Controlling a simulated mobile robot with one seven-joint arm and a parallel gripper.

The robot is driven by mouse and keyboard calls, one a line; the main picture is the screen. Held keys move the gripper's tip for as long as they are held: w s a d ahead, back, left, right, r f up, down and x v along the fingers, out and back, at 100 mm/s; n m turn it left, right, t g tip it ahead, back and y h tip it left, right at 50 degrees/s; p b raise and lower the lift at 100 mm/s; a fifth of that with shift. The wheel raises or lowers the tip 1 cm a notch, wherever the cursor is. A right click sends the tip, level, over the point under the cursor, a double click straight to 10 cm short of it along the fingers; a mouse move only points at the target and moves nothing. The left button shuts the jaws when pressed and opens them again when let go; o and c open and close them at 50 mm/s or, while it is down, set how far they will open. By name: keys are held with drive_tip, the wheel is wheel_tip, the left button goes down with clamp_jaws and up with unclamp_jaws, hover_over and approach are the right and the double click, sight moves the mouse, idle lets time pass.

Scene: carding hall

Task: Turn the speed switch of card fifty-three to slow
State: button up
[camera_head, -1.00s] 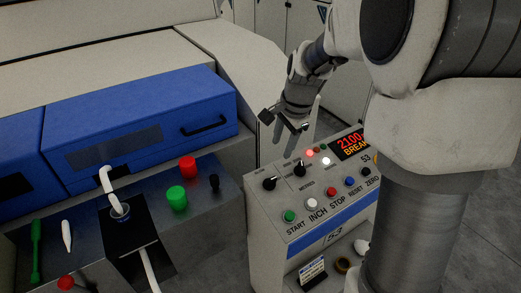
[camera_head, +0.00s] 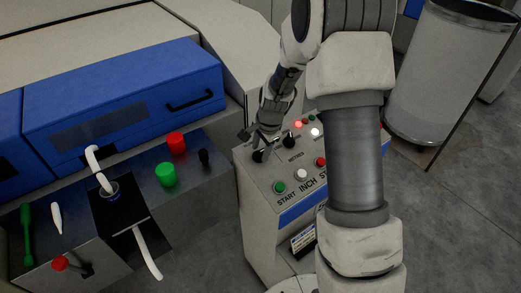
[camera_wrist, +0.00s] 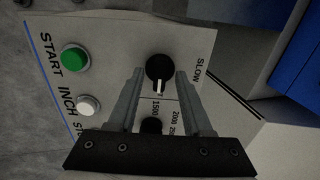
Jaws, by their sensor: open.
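The speed switch (camera_wrist: 159,72) is a round black knob with a white pointer, on the pale control panel (camera_wrist: 110,28) of the card. SLOW is printed to its right in the wrist view; the white pointer faces down the picture, away from that word. My gripper (camera_wrist: 160,75) is open, with one finger on each side of the knob; I cannot tell whether they touch it. In the head view the switch (camera_head: 258,156) is at the panel's left, with my gripper (camera_head: 262,141) just over it. My arm hides the panel's right part.
A second black knob (camera_head: 289,143) is close by, partly hidden by my gripper in the wrist view. Green START (camera_head: 279,187) and white INCH (camera_head: 302,174) buttons are nearby. A dark bench with a green cylinder (camera_head: 166,175) and red cylinder (camera_head: 176,143) stands left.

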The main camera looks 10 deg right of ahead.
drive_tip(key=shift+f, duration=0.3)
clamp_jaws()
